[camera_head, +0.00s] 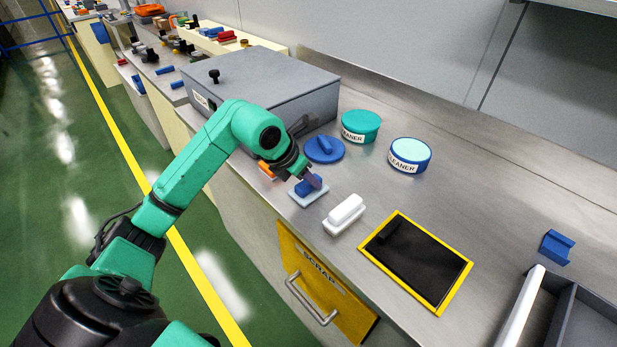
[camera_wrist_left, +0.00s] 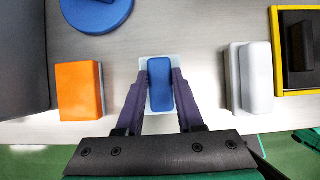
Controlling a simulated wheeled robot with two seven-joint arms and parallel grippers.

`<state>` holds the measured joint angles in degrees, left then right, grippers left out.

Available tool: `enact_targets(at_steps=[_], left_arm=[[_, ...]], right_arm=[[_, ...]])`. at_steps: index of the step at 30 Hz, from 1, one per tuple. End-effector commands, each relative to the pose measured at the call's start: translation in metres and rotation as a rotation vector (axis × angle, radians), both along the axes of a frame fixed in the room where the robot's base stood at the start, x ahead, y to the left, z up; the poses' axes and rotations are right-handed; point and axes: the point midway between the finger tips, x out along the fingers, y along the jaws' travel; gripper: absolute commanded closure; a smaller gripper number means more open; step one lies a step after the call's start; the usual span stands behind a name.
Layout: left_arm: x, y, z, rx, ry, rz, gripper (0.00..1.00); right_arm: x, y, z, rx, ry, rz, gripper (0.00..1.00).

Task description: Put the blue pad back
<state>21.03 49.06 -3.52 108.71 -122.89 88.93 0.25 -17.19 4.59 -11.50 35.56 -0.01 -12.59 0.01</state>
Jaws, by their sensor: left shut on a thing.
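The blue pad (camera_head: 305,187) is on the metal bench near its front edge, with a pale base under its blue grip. In the left wrist view the blue grip (camera_wrist_left: 160,85) stands between the two fingers, with the pale base (camera_wrist_left: 148,120) showing around it. My left gripper (camera_head: 313,183) is shut on the blue pad from above; its fingers also show in the left wrist view (camera_wrist_left: 159,100). I cannot tell whether the pad touches the bench or is just above it. My right gripper is not in view.
A white pad (camera_head: 344,214) lies to the right, an orange block (camera_wrist_left: 80,91) to the left. A blue round lid (camera_head: 324,150) and two cleaner tubs (camera_head: 360,126) (camera_head: 410,155) stand behind. A yellow-framed black scrap opening (camera_head: 416,262) and a grey case (camera_head: 262,84) flank the area.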

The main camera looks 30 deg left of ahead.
Motion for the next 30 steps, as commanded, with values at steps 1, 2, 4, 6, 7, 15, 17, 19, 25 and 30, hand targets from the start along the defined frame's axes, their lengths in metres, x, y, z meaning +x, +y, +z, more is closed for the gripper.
enact_targets(at_steps=[1, 2, 4, 6, 7, 15, 17, 19, 25, 30], left_arm=[[0.0, 0.0, -0.001, 0.0, 0.0, 0.0, 1.0], [0.0, 0.0, -0.003, 0.0, 0.0, 0.0, 1.0], [0.0, 0.0, -0.003, 0.0, 0.0, 0.0, 0.56], [0.0, 0.0, -0.003, 0.0, 0.0, 0.0, 0.34], [0.0, 0.0, -0.003, 0.0, 0.0, 0.0, 0.34], [0.0, 0.0, -0.001, 0.0, 0.0, 0.0, 0.34], [0.0, 0.0, 0.004, -0.001, 0.0, -0.001, 0.34], [-0.004, 0.002, 0.01, 0.002, -0.003, -0.001, 0.34], [-0.03, 0.012, 0.054, 0.007, -0.004, 0.001, 0.34], [-0.049, 0.019, 0.09, 0.003, -0.003, 0.001, 0.34]], right_arm=[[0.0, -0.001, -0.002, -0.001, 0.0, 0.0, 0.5], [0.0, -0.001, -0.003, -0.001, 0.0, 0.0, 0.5], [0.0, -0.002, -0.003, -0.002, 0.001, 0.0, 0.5], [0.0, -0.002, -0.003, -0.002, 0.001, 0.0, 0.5], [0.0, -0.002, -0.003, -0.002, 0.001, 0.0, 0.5], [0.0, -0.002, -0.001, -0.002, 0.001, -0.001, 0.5], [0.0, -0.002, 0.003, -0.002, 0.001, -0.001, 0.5], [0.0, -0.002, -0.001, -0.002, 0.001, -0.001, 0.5], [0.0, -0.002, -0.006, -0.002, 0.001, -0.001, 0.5], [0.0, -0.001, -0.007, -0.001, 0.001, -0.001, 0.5]])
